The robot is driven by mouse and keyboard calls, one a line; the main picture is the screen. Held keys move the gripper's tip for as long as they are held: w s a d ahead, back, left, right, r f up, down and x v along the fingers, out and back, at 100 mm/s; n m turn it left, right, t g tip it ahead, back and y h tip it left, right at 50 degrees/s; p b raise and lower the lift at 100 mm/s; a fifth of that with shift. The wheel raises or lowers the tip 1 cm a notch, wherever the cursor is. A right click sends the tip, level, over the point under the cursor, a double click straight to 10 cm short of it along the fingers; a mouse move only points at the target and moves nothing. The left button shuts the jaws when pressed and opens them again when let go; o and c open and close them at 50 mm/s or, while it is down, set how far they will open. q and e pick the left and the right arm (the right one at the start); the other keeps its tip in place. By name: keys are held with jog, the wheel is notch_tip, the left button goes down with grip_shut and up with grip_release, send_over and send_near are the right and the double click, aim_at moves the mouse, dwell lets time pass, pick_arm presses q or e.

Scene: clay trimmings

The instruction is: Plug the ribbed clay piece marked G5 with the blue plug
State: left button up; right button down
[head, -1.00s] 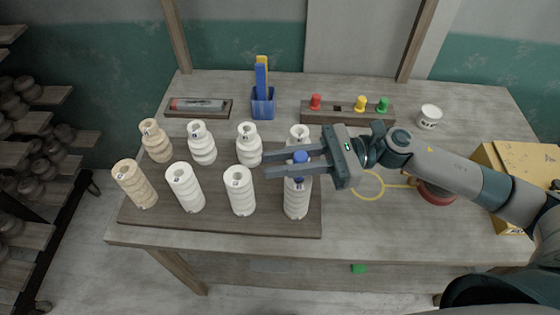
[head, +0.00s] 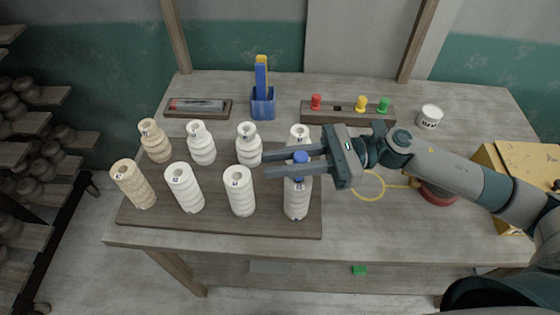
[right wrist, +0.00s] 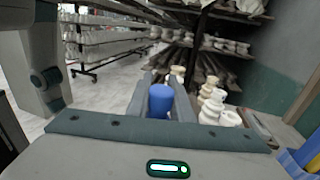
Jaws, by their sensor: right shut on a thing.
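My right gripper (head: 266,162) is shut on the blue plug (head: 301,158), which also shows between its fingers in the right wrist view (right wrist: 160,99). In the head view the plug is upright, over the top of the front-right ribbed white clay piece (head: 297,203). The fingers and plug hide that top, so I cannot tell whether the plug is in its hole. The piece's small mark is too small to read surely. Other ribbed pieces stand in the front row: tan (head: 133,185), white (head: 185,190) and white (head: 239,193). My left gripper is not in view.
Bulbous clay pieces, such as the tan one (head: 155,142), form the back row on the dark board (head: 262,228). A rack (head: 345,117) holds red, yellow and green plugs. A blue cup (head: 263,105), white tub (head: 430,117) and yellow box (head: 530,165) stand around.

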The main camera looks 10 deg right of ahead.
aim_at(286, 180)
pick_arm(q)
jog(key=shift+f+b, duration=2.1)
pick_arm(e)
jog(key=shift+f, duration=1.75)
jog(key=c, duration=1.5)
grip_release()
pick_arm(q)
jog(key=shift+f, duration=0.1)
pick_arm(e)
jog(key=shift+d, duration=0.15)
